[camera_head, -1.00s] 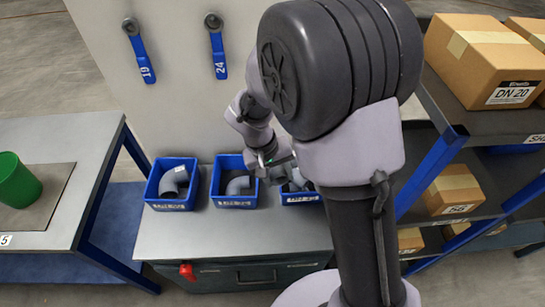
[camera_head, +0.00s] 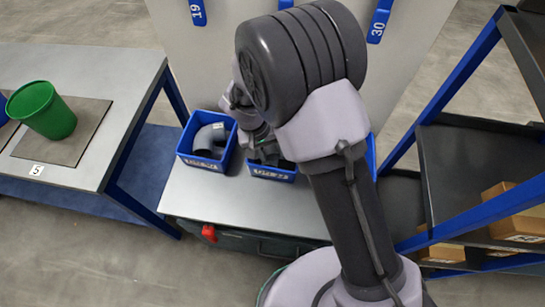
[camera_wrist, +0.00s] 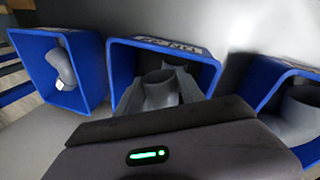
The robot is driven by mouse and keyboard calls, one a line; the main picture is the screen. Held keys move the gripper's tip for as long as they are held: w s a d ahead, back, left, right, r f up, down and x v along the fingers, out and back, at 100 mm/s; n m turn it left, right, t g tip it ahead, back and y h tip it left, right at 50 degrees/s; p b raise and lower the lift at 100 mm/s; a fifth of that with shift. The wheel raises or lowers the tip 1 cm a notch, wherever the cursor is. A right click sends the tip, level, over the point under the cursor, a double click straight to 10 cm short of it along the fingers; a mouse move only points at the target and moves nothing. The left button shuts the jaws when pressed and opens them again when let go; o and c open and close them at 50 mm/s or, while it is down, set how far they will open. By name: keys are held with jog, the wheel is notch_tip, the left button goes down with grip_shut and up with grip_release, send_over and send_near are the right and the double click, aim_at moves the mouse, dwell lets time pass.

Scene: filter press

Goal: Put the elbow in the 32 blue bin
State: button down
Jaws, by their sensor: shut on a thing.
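My gripper (camera_wrist: 160,94) reaches down into the middle blue bin (camera_wrist: 117,62) and is shut on a grey elbow (camera_wrist: 158,91). The elbow sits low between the bin's walls; I cannot tell whether it touches the floor. In the head view the gripper (camera_head: 268,156) is at the middle bin (camera_head: 272,175), and my arm hides most of it. The left bin (camera_head: 184,150) holds a large grey elbow (camera_head: 208,140). The right bin (camera_head: 371,150) is mostly hidden behind my arm. The bin labels are too blurred to read surely.
A table with a green cup (camera_head: 42,110) is at the left. A dark shelf rack with blue posts (camera_head: 447,85) and boxes (camera_head: 515,207) stands at the right.

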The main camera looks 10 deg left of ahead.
notch_tip(320, 180, down, 2)
jog(key=shift+f, duration=0.25)
jog(key=shift+f+b, duration=0.15)
jog(key=shift+b, duration=0.25)
jog(key=c, duration=0.7)
grip_release()
